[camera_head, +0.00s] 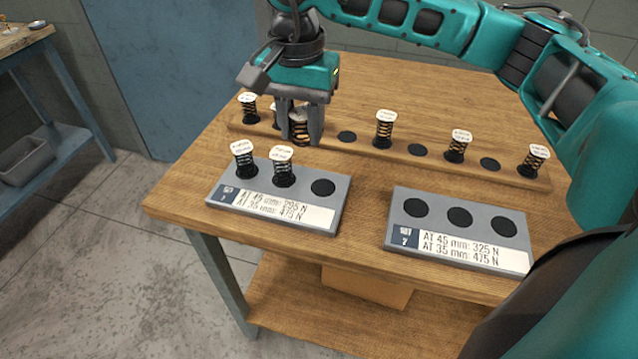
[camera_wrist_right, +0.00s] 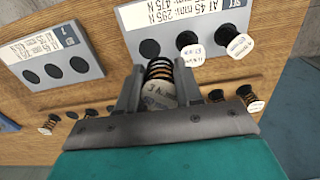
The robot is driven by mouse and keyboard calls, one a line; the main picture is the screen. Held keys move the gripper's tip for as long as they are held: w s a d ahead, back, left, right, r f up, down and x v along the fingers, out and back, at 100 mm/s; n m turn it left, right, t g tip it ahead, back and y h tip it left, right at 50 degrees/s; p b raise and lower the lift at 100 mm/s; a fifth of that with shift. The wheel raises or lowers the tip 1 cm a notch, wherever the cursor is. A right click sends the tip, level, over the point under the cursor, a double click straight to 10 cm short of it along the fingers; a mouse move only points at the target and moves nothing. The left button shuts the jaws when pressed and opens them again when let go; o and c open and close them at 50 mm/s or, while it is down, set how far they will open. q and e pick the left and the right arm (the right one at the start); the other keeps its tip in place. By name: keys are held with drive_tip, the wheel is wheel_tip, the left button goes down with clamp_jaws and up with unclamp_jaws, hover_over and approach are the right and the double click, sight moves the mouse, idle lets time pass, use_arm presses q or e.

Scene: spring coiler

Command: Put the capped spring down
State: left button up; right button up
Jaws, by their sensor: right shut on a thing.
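My right gripper (camera_head: 302,138) points down at the long wooden rail (camera_head: 375,153), left of its middle. It is shut on a capped spring (camera_head: 299,127), a dark coil with a white lettered cap. In the right wrist view this spring (camera_wrist_right: 160,85) stands between the two fingers of the gripper (camera_wrist_right: 158,90), with its cap toward the camera. I cannot tell whether its base touches the rail or table. The left set tray (camera_head: 278,210) holds two capped springs (camera_head: 244,159) (camera_head: 283,166) and has an empty dark pad (camera_head: 323,187) at its right end. My left gripper is not in view.
Several capped springs (camera_head: 384,129) stand along the rail, with empty dark pads (camera_head: 347,136) between them. The right set tray (camera_head: 455,252) has three empty pads. Bare table lies between the trays. A blue side bench (camera_head: 65,105) stands at the left.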

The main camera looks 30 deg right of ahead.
sight(322, 188)
drive_tip(key=d+r+m, duration=0.3)
drive_tip(key=r+m, duration=0.5)
drive_tip(key=m, duration=0.2)
drive_tip(key=f, duration=1.9)
drive_tip(key=shift+s+d+f, duration=0.15)
drive_tip(key=shift+s+f, duration=0.1)
drive_tip(key=shift+f, duration=0.15)
drive_tip(key=shift+f, duration=0.15)
drive_tip(key=o, duration=1)
wheel_tip(322, 188, up, 12)
drive_tip(key=shift+r, duration=0.2)
